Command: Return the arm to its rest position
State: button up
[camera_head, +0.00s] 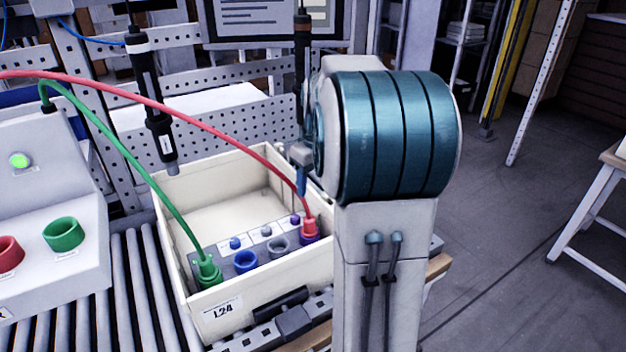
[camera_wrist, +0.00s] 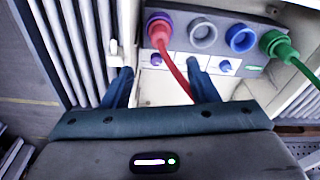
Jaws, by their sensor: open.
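My arm (camera_head: 395,135) stands bent at the right of the tote in the head view, its teal joint hiding much of the gripper. My gripper (camera_wrist: 160,76) shows in the wrist view with its two blue fingers apart and nothing between them. In the head view only a blue finger (camera_head: 301,181) shows, above the right part of the cream tote (camera_head: 240,308).
A grey socket panel with a green plug (camera_head: 208,272) and red plug (camera_head: 310,229) sits in the tote. Their cables arch left to a control box (camera_head: 45,190). A screwdriver (camera_head: 150,95) hangs left; another (camera_head: 302,50) hangs close behind my arm.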

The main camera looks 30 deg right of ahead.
jog(key=s+a+f+m+t, duration=0.1)
jog(key=s+a+f+m, duration=0.1)
jog(key=s+a, duration=1.6)
jog(key=shift+s+a+f, duration=0.3)
jog(key=shift+s+f, duration=0.2)
jog(key=shift+f, duration=0.05)
